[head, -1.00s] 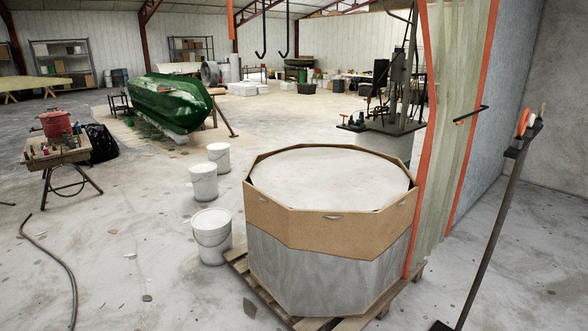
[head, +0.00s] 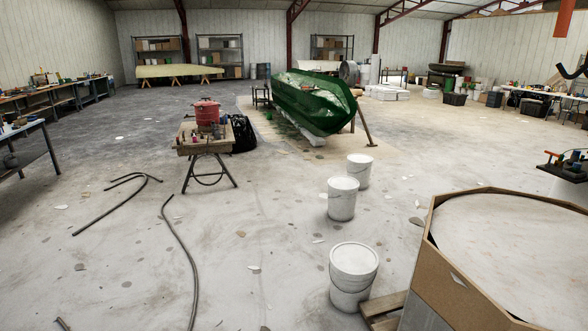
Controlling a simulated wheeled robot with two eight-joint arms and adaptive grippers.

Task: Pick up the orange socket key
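I cannot make out an orange socket key in the head view. Small tools and cans lie on a small trestle stand (head: 190,149) with a red pot (head: 207,112), but they are too small to tell apart. More small items lie on the long workbench (head: 50,104) at the far left and on the blue-legged table (head: 33,126) at the left edge; none can be identified as the key. Neither of my grippers is in view.
A large octagonal bin (head: 450,270) on a pallet (head: 383,306) fills the lower right. Several white buckets (head: 354,265) stand beside it. A green hull (head: 313,100) stands mid-hall. Dark hoses (head: 183,250) lie on the floor at left. Open concrete floor lies between.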

